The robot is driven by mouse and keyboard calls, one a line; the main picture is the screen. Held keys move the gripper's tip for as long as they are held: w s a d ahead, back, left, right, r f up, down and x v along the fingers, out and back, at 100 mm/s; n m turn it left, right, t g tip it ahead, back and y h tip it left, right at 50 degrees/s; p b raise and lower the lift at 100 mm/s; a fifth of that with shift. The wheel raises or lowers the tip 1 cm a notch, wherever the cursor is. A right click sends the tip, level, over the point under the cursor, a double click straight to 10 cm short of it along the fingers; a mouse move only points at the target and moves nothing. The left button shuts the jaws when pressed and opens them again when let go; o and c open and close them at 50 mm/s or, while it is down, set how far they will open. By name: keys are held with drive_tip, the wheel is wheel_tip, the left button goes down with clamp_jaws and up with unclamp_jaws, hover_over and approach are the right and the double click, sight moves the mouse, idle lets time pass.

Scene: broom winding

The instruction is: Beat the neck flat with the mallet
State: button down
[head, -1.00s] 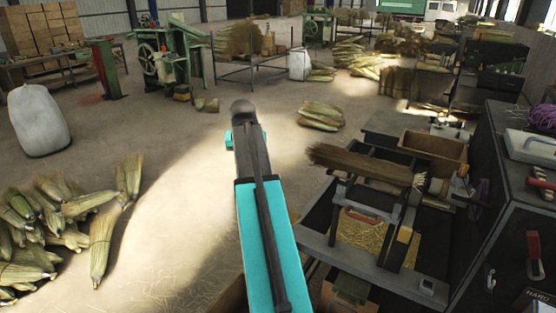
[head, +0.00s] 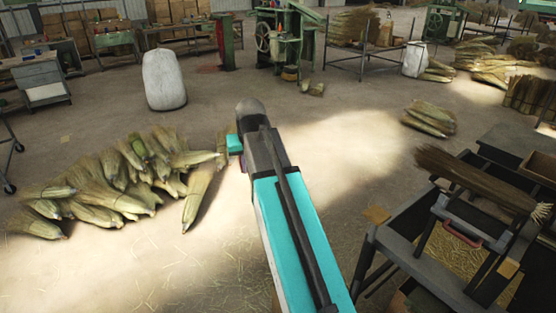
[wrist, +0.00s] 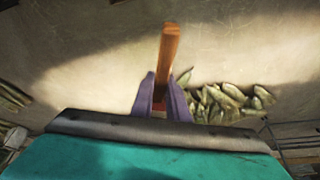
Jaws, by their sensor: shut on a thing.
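My gripper (wrist: 160,92) shows in the wrist view with its two purple fingers shut on a wooden bar (wrist: 169,45). The bar looks like the mallet's handle; I cannot make out a mallet head. In the head view my arm hides the gripper and what it holds. A broom bundle (head: 478,182) lies across a dark stand at the right of the head view, with its brush end to the left. Its pale cut end (head: 542,214) is at the right edge. My gripper is well apart from it.
A heap of broomcorn bundles (head: 105,190) lies on the floor at left. A white sack (head: 163,80) stands behind it. Green machines (head: 278,38) stand at the back. The floor in the middle is clear. The dark bench frame (head: 385,240) borders my right side.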

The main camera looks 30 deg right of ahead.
drive_tip(key=a+n+y, duration=0.1)
drive_tip(key=a+n, duration=0.2)
drive_tip(key=a, duration=1.2)
drive_tip(key=shift+s+f, duration=0.35)
drive_tip(key=shift+s, duration=0.1)
drive_tip(key=shift+s, duration=0.1)
